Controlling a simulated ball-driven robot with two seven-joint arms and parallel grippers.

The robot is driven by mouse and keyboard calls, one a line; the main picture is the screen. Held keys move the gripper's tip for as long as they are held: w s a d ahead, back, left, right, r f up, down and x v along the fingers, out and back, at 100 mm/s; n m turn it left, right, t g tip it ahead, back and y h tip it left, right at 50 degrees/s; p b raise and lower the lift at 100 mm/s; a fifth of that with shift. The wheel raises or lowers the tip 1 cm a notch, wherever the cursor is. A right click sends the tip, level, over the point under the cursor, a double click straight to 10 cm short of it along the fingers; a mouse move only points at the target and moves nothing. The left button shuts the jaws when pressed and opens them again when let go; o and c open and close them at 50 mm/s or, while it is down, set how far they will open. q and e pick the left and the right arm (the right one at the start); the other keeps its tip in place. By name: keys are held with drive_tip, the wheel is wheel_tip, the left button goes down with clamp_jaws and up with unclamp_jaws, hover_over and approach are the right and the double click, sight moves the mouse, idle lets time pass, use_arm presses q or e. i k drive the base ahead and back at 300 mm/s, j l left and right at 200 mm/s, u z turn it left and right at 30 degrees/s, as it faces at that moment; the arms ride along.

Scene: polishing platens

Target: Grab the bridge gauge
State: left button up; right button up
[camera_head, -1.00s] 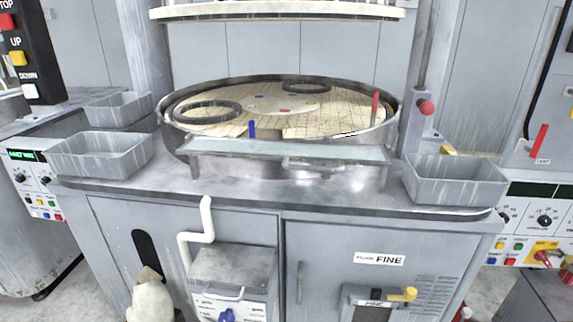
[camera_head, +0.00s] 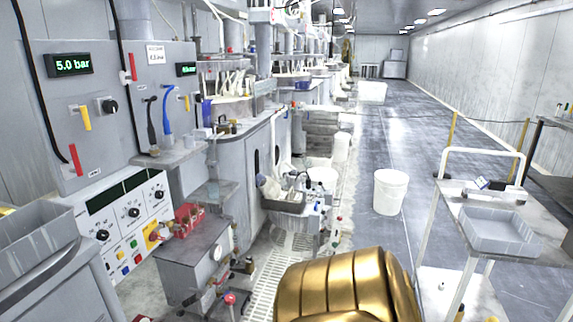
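I cannot make out a bridge gauge for certain in the head view. Some small items (camera_head: 492,185), partly white and dark, lie at the back of the top shelf of a trolley (camera_head: 462,207) at right; they are too small to identify. Neither of my grippers is in view. A gold ribbed form fills the bottom centre and hides the floor behind it.
A grey tray (camera_head: 490,234) sits on the trolley. A white bucket (camera_head: 390,191) stands on the open aisle floor (camera_head: 400,135). Machines and a control panel (camera_head: 128,215) line the left. A grey cabinet (camera_head: 198,262) with red parts on top stands low beside them.

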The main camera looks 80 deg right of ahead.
sight(495, 189)
drive_tip(key=l+z, duration=0.1)
drive_tip(key=z, duration=4.3)
drive_tip(key=i+j+z, duration=0.3)
drive_tip(key=j+z, duration=0.15)
drive_tip(key=i+j+z, duration=0.2)
drive_tip(key=j, duration=0.2)
drive_tip(key=j+z, duration=0.25)
